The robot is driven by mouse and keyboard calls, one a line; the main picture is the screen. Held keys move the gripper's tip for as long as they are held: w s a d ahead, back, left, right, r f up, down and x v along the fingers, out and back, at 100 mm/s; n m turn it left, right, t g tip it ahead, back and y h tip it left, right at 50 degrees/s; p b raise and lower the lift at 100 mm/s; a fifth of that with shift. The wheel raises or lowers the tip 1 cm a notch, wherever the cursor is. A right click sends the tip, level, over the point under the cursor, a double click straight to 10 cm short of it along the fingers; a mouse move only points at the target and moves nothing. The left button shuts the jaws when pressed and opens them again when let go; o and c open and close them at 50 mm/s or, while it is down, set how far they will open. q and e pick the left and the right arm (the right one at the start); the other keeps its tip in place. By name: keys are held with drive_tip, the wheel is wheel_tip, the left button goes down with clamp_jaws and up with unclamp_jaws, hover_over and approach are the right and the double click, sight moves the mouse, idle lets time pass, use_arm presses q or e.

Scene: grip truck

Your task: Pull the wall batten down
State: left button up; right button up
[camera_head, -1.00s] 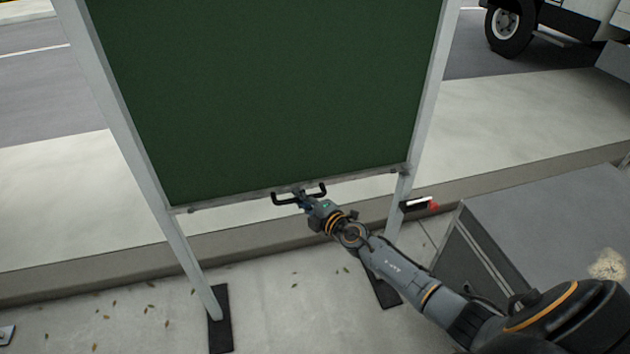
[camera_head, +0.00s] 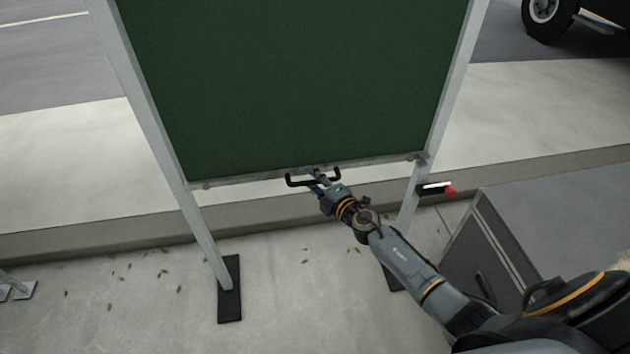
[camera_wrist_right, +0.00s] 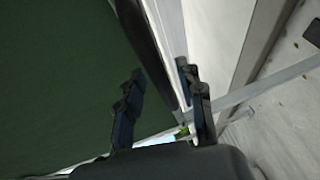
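A dark green panel (camera_head: 290,80) hangs between two light metal posts. A thin light batten (camera_head: 240,179) runs along its lower edge, with a black handle (camera_head: 298,182) at its middle. My right gripper (camera_head: 319,186) is at this handle, its arm coming from the lower right. In the right wrist view, the two fingers (camera_wrist_right: 162,100) are apart, with a dark bar and the light batten edge passing between or just beyond them. Contact with the handle is not clear. My left gripper is not in view.
The posts (camera_head: 205,240) stand on dark feet (camera_head: 230,290). A black and red item (camera_head: 435,188) sits at the right post. A large grey box (camera_head: 560,215) fills the right side. A truck wheel (camera_head: 547,18) shows at the back right. Scattered leaves lie on open pavement at left.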

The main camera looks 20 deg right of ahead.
drive_tip(key=shift+s+d+r, duration=0.2)
drive_tip(key=shift+s, duration=0.4)
drive_tip(key=v, duration=1)
drive_tip(key=shift+s, duration=0.4)
